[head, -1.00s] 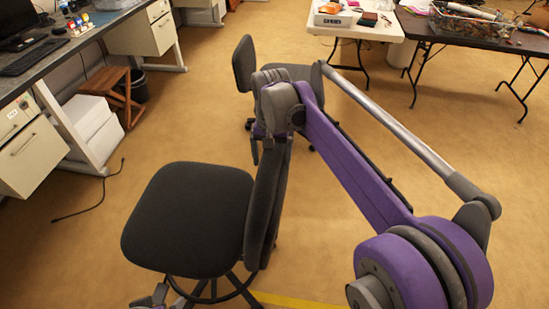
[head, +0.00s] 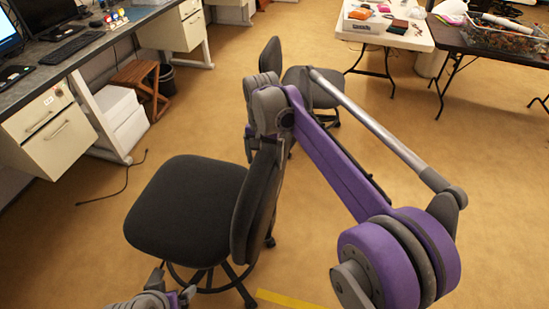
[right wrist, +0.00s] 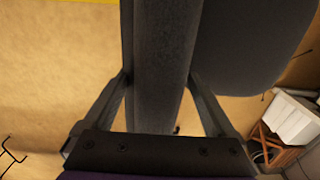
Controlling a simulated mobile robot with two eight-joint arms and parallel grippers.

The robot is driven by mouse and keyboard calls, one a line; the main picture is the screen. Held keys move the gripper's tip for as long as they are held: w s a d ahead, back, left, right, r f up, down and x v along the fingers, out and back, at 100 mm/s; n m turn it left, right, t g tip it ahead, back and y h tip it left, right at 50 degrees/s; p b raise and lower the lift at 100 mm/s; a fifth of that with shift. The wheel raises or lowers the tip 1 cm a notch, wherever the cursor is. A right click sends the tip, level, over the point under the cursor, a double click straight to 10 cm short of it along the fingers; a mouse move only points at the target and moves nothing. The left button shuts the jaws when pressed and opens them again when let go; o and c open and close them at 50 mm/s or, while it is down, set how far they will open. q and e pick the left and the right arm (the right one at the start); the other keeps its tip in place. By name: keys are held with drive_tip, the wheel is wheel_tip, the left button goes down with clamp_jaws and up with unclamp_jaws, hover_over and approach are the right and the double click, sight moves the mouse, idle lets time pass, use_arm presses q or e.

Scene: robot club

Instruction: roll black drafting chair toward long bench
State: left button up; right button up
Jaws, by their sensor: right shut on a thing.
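The black drafting chair (head: 185,210) stands on the tan floor, its seat facing left and its backrest (head: 256,205) on the right. My right gripper (right wrist: 160,85) is shut on the chair's backrest, with one finger on each side of it. In the head view, my right forearm hides most of this grip. The long bench (head: 85,57), with a dark top and white drawers, runs along the left; floor separates it from the chair. My left gripper (head: 150,297) shows partly at the bottom edge, left of the chair base; its fingers are unclear.
A second dark chair (head: 318,90) stands behind my right arm. A wooden stool (head: 143,84), white boxes (head: 120,118) and a loose cable (head: 115,190) lie beside or under the bench. A white table (head: 400,38) and a dark table (head: 500,48) stand at the back right.

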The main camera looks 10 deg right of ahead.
drive_tip(key=shift+w+a+r, duration=0.1)
drive_tip(key=shift+w+a, duration=0.2)
drive_tip(key=shift+a, duration=0.4)
drive_tip(key=shift+w+a+r+p, duration=0.1)
drive_tip(key=shift+w+a+p, duration=0.05)
drive_tip(key=shift+a+p, duration=0.2)
drive_tip(key=a, duration=0.1)
drive_tip(key=w+a, duration=0.1)
drive_tip(key=a+p, duration=0.1)
drive_tip(key=shift+w+a, duration=0.15)
drive_tip(key=shift+w, duration=0.15)
drive_tip(key=shift+w+a+p, duration=0.2)
drive_tip(key=shift+w+a, duration=0.15)
drive_tip(key=shift+a, duration=0.3)
drive_tip(key=shift+w+a+p, duration=0.25)
drive_tip(key=shift+w+a, duration=0.05)
drive_tip(key=shift+a, duration=0.4)
drive_tip(key=shift+w+a+p, duration=0.2)
drive_tip(key=shift+w+a, duration=0.15)
drive_tip(key=shift+a, duration=0.3)
